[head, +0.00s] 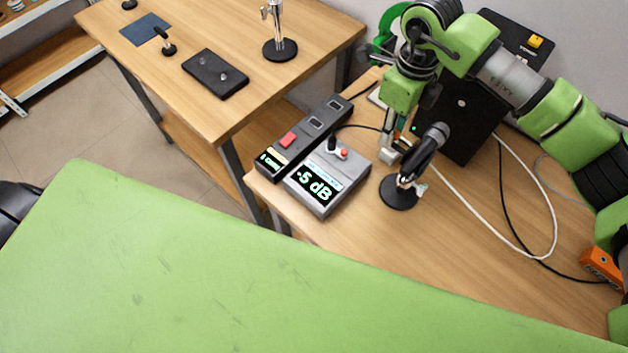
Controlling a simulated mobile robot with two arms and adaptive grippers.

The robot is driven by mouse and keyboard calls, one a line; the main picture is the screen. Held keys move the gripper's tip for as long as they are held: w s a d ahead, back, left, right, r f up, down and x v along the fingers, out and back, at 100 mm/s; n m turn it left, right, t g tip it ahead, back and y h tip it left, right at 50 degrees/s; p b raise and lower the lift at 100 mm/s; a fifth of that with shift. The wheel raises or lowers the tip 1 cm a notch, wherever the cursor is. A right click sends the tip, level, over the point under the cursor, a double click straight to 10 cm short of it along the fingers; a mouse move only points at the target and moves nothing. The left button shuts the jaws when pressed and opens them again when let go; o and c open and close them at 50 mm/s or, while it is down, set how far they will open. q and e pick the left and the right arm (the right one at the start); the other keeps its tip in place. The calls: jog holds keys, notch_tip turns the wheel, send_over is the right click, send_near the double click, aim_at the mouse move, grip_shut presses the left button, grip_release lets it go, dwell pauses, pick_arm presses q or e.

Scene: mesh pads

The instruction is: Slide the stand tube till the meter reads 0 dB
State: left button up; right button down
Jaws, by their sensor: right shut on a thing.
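The meter (347,178) is a grey box on the near wooden table, and its lit green display reads -5 dB. Right of it a dark microphone (430,146) sits tilted on a short desk stand with a round black base (399,193). My right gripper (390,153) reaches down from above, just behind and left of the microphone. It is shut at the stand; the microphone partly covers the spot, so the stand tube in its grip is mostly hidden. My left gripper is not in view.
A long dark box with a red button (289,139) lies left of the meter. A black speaker-like box (458,118) stands close behind the microphone. White and black cables (487,225) run over the table's right part. A second table (205,35) stands at upper left.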

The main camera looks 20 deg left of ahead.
jog(key=shift+w+r+p, duration=0.1)
jog(key=shift+r+p, duration=0.2)
jog(key=shift+r, duration=1.1)
jog(key=c, duration=1.7)
grip_release()
jog(key=shift+f, duration=0.1)
notch_tip(320, 180, up, 12)
jog(key=shift+r, duration=0.1)
